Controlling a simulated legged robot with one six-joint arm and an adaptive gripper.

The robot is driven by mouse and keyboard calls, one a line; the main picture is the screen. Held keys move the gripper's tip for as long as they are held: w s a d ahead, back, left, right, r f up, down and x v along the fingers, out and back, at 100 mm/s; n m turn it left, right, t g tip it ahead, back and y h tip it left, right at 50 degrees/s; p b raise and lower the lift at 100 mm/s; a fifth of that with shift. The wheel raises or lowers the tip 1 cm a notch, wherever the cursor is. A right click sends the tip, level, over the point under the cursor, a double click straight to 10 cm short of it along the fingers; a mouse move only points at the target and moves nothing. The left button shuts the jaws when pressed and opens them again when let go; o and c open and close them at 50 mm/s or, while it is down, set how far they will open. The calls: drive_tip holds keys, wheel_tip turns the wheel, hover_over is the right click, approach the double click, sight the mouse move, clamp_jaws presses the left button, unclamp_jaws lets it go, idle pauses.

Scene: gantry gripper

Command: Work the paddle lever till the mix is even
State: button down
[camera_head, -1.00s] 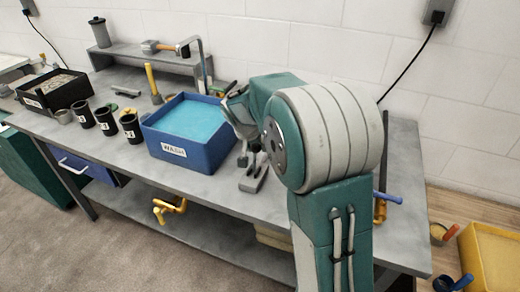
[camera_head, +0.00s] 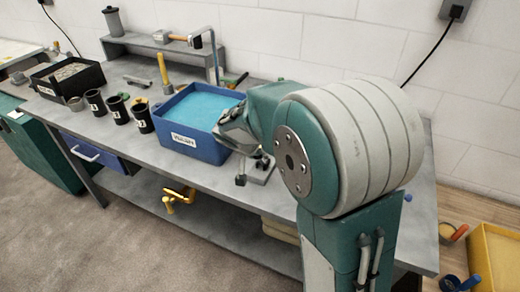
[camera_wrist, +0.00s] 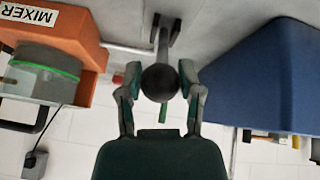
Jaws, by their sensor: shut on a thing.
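The paddle lever carries a round black knob (camera_wrist: 161,82), seen end-on in the wrist view. A grey rod runs up the picture from behind it. My gripper (camera_wrist: 161,76) has a finger on each side of the knob and is shut on it. In the head view my gripper (camera_head: 236,127) is low over the bench, just right of the blue tub. A small grey bracket (camera_head: 260,172) stands below it. The orange mixer (camera_wrist: 70,40), labelled MIXER, holds a grey drum with a green band (camera_wrist: 45,74) in the wrist view. My arm hides the mixer in the head view.
The blue tub (camera_head: 190,148) of pale blue liquid stands close beside my gripper. It also shows in the wrist view (camera_wrist: 262,75). Several black cups (camera_head: 143,119) and a black tray (camera_head: 45,82) are to the left. A shelf (camera_head: 160,45) stands behind.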

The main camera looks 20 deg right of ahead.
drive_tip(key=shift+s+a+f, duration=0.25)
drive_tip(key=shift+a, duration=0.1)
idle(0.4)
drive_tip(key=shift+c, duration=1.3)
unclamp_jaws()
drive_tip(key=shift+a, duration=0.2)
drive_tip(key=shift+r, duration=0.1)
drive_tip(key=v, duration=1.1)
drive_tip(key=shift+a+r, duration=0.25)
drive_tip(key=shift+a, duration=0.05)
drive_tip(key=shift+s, duration=0.2)
